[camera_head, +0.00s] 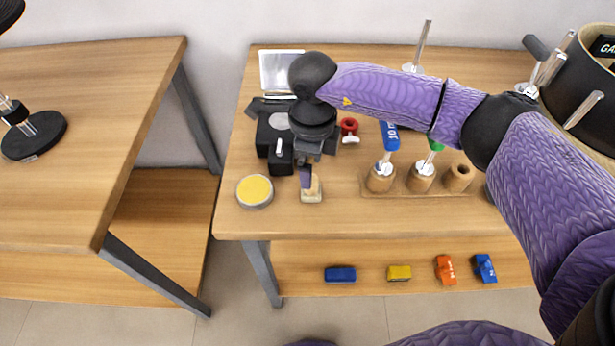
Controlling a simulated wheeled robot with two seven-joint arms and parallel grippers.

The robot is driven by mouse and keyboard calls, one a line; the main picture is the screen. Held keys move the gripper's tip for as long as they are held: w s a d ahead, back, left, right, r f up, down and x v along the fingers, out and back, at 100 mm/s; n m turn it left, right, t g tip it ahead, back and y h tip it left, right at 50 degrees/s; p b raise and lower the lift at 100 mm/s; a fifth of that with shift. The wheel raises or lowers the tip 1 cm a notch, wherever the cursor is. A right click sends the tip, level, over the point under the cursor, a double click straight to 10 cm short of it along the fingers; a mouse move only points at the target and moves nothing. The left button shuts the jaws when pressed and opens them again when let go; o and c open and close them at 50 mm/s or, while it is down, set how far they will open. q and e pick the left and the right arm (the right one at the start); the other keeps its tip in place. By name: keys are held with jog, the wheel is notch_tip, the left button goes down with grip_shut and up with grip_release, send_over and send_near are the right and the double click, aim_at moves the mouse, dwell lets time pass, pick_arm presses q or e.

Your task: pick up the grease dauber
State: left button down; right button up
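A small block with a tan top and a pale lower edge (312,192), which looks like the grease dauber, is at the table's front edge, right of a round tin with yellow contents (254,191). My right gripper (306,178) reaches in from the right and points down at the block. A purple finger overlaps the block's upper part and hides some of it. I cannot tell whether the fingers touch it or are closed around it. My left gripper is not in view.
A black device (275,135) stands left of my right gripper. A wooden holder (400,190) with several round sockets, some holding tools, is to the right. A red part (349,127) lies behind. Small coloured blocks, including a yellow one (399,272), rest on the lower shelf.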

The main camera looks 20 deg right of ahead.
jog(key=f+b, duration=0.2)
jog(key=f, duration=0.6)
jog(key=shift+a, duration=0.2)
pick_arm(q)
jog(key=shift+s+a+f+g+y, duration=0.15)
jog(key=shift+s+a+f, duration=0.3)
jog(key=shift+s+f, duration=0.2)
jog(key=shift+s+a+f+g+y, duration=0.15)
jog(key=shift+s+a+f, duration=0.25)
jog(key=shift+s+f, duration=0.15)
pick_arm(e)
jog(key=shift+r, duration=0.1)
